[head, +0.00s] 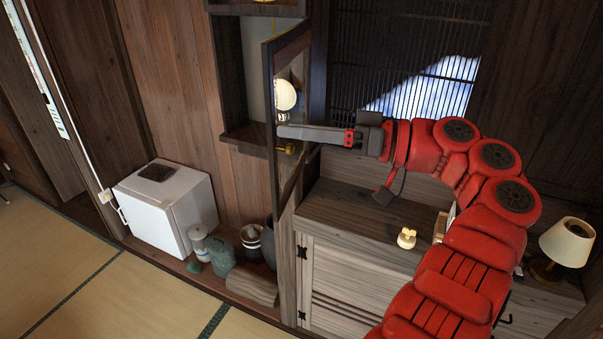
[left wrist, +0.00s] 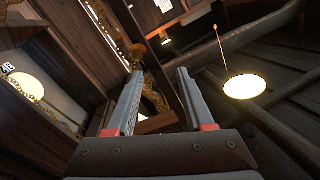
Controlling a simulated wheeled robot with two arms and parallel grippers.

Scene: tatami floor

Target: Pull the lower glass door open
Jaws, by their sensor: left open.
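The glass door (head: 268,85) is a tall, narrow panel in a dark wood frame. It stands swung out from the wall cabinet, seen nearly edge-on in the head view. A brass knob (head: 286,150) is low on it; a brass knob also shows in the left wrist view (left wrist: 138,50), near the tip of the left-hand finger. My left gripper (head: 300,136) is open, with a long grey finger reaching across the door just above the knob. Its two fingers are apart with nothing between them in the left wrist view (left wrist: 159,72). Whether a finger touches the door I cannot tell. My right gripper is not in view.
A wooden cabinet top (head: 350,215) lies below my arm, with a small cream object (head: 407,238) on it. A table lamp (head: 568,243) stands at the right. A white mini fridge (head: 165,205) and several jars are at the left. The tatami (head: 120,300) in front is clear.

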